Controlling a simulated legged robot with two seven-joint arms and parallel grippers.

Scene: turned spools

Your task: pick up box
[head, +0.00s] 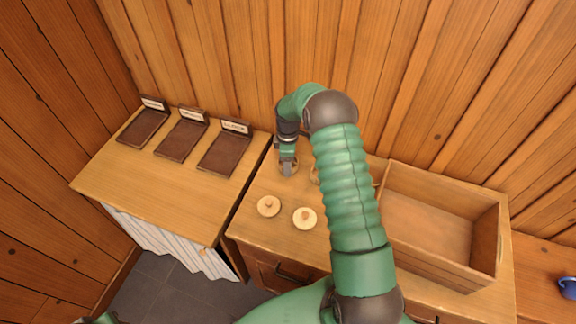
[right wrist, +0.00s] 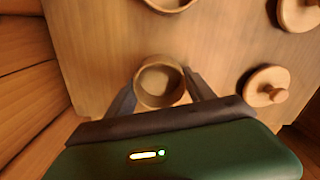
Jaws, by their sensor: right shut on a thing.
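A small round wooden box (right wrist: 159,103), open at the top, sits between the two fingers of my right gripper (right wrist: 160,92) in the right wrist view. The fingers touch it on both sides, so the gripper is shut on it. In the head view my right gripper (head: 287,172) points down over the cabinet top and mostly hides this box. I cannot tell whether it is lifted. A second round box (head: 315,174) is close by, partly behind my arm; its edge shows in the right wrist view (right wrist: 168,4). My left gripper is not in view.
Two knobbed round lids (head: 268,206) (head: 304,218) lie in front on the cabinet top (head: 262,236). A large open wooden crate (head: 440,176) stands to the right. Three dark trays with labels (head: 222,155) lie on the left counter (head: 180,205). A blue mug (head: 567,287) is at far right.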

